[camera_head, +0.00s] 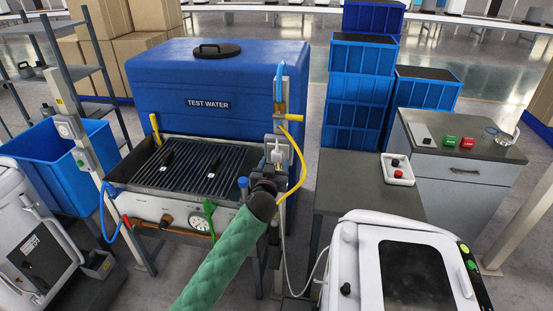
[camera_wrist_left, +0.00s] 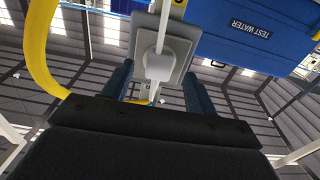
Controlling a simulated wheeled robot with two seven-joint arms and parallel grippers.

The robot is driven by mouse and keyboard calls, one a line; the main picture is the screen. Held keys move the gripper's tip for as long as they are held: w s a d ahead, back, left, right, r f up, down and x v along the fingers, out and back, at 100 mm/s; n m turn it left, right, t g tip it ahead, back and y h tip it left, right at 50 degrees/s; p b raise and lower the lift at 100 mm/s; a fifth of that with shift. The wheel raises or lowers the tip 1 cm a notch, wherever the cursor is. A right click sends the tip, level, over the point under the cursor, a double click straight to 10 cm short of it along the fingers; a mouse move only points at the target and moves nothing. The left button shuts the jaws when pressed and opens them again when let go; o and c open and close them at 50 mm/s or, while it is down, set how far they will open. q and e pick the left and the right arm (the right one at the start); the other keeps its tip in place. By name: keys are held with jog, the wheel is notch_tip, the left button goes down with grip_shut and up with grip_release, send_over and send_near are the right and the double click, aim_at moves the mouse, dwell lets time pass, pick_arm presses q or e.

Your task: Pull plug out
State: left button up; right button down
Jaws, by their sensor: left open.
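A white plug (camera_head: 276,154) sits in a grey-white socket box on an upright post at the front right of the water-test rig. In the left wrist view the plug (camera_wrist_left: 158,66) shows against its square socket plate (camera_wrist_left: 178,55), with a white cord hanging down from it. My left gripper (camera_head: 268,182) is just below and in front of the plug. My right gripper is not in view.
A yellow hose (camera_head: 301,165) loops close to the right of the socket. A blue TEST WATER tank (camera_head: 220,75) stands behind the grated tray (camera_head: 190,168). A grey table (camera_head: 350,175) and a white machine (camera_head: 400,260) are to the right.

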aim_at(277, 156)
pick_arm(q)
jog(key=shift+w+d, duration=0.1)
jog(key=shift+w, duration=0.4)
jog(key=shift+w+d, duration=0.1)
jog(key=shift+w, duration=0.6)
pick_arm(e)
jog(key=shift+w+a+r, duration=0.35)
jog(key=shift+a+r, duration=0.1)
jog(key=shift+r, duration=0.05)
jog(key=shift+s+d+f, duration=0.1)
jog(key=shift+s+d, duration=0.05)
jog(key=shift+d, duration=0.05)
